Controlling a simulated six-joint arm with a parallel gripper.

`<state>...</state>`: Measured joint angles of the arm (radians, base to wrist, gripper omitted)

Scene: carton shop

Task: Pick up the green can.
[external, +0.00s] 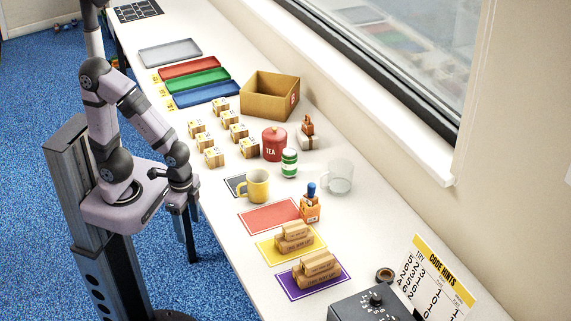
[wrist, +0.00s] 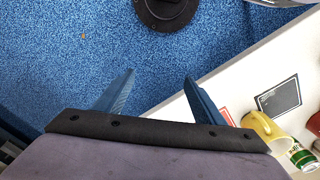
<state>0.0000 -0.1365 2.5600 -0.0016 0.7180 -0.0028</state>
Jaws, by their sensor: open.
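The green can (external: 289,163), green with a white band, stands upright on the white table between the red tea tin (external: 274,144) and the clear glass mug (external: 340,176).
A yellow mug (external: 257,186) stands in front of the can. Several small boxes (external: 213,157) and an open carton (external: 262,105) stand behind and left. An orange bottle with a blue top (external: 311,206) stands nearer. A red mat (external: 268,217) lies mostly bare.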

